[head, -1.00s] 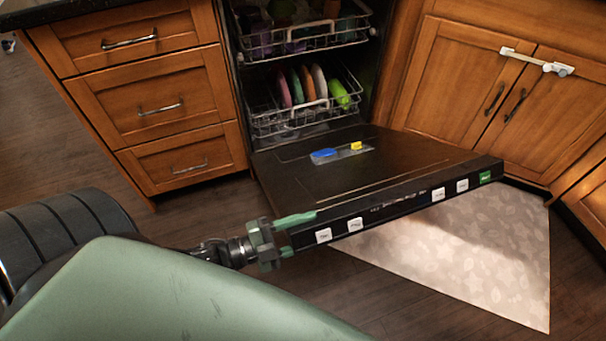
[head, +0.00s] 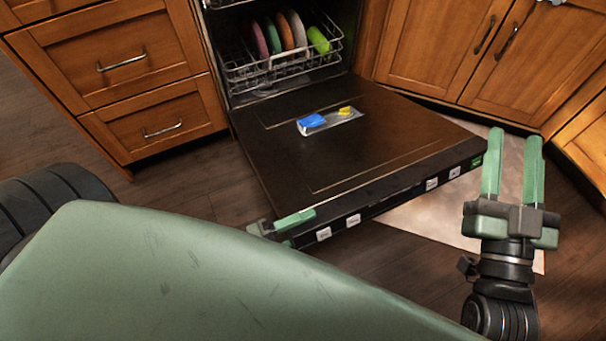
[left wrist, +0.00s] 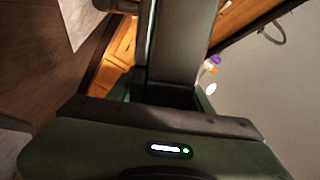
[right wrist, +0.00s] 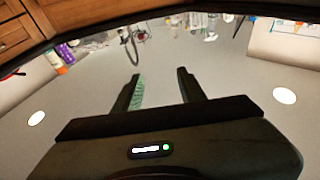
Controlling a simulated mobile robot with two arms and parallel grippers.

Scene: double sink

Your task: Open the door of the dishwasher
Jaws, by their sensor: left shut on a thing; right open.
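The dishwasher door (head: 385,150) is folded down and lies roughly flat in front of the machine. Its dark inner face is up, with a dispenser (head: 330,119) with blue and yellow parts on it. My left gripper (head: 289,229) is shut on the door at the left end of its front edge. In the left wrist view a dark slab of the door (left wrist: 182,45) stands between the fingers. My right gripper (head: 513,145) is open and empty, pointing away from me, right of the door's front corner. Its two apart fingers show in the right wrist view (right wrist: 161,75).
A lower rack (head: 285,63) with several coloured dishes sits inside the dishwasher. Wooden drawers (head: 125,75) stand to the left and wooden cupboards (head: 435,55) to the right. A pale mat (head: 440,215) lies on the dark floor under and beside the door.

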